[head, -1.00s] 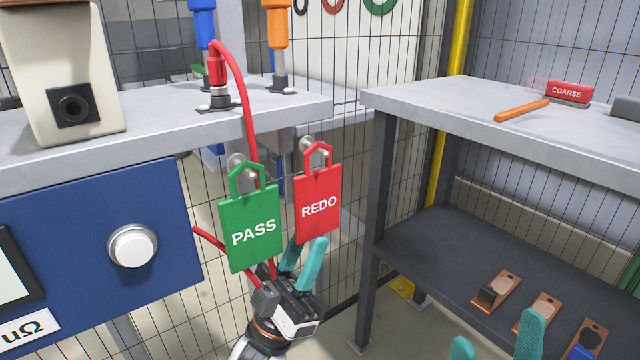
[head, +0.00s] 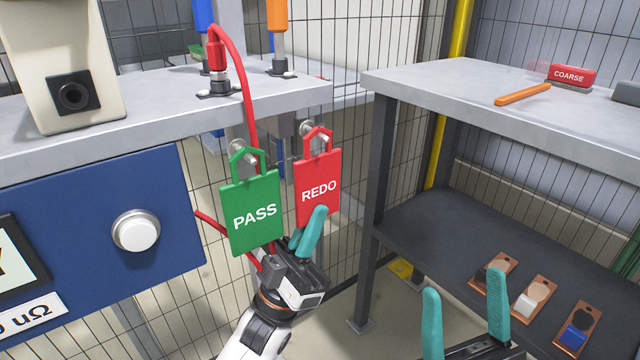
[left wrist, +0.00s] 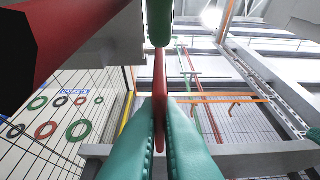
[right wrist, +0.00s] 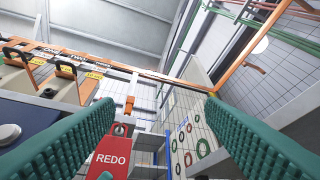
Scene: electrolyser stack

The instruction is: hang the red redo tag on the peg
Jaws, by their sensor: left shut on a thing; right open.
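The red REDO tag (head: 319,172) is upright, with its loop at the right-hand peg (head: 306,129) under the bench. The peg's tip shows in the loop opening, but I cannot tell how far the loop is over it. My left gripper (head: 317,222) is shut on the tag's lower part; the left wrist view (left wrist: 160,125) shows the tag's red edge between the fingertips. My right gripper (head: 464,285) is open and empty at lower right. The right wrist view also shows the tag (right wrist: 110,158), left of centre, partly hidden by a finger.
The green PASS tag (head: 254,213) hangs on a peg just left of the red tag. A red cable (head: 246,95) runs down behind it. The blue meter (head: 90,240) is at left. A table (head: 450,100) with a dark shelf (head: 440,235) stands at right.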

